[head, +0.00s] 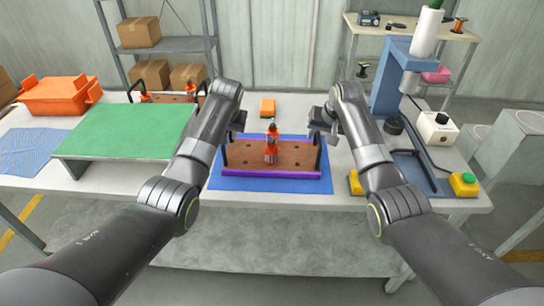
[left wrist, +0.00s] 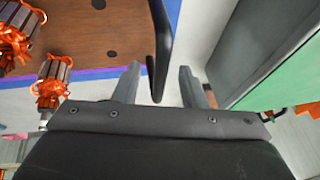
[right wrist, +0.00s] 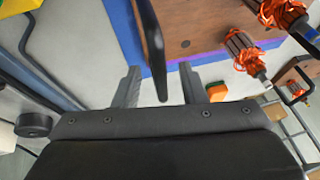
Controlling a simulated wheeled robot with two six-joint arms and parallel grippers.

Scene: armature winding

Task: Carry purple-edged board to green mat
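The purple-edged board (head: 245,172) is brown with black handles at its left and right ends, and lies on a blue mat (head: 228,184) at the table's middle. Orange-wound armatures (head: 271,150) stand on it. The green mat (head: 130,132) lies on a raised stand to the left, empty. My left gripper (left wrist: 157,85) is open, with its fingers on either side of a black handle (left wrist: 161,40). My right gripper (right wrist: 160,88) is open, with its fingers on either side of the other handle (right wrist: 150,40). Whether the fingers touch the handles I cannot tell.
An orange bin (head: 58,96) and a blue cloth (head: 32,148) are at the far left. Another board with armatures (head: 168,98) stands behind the green mat. A blue press (head: 392,80), a white control box (head: 437,128) and yellow-based buttons (head: 463,186) stand at the right. A small orange block (head: 267,108) lies behind the board.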

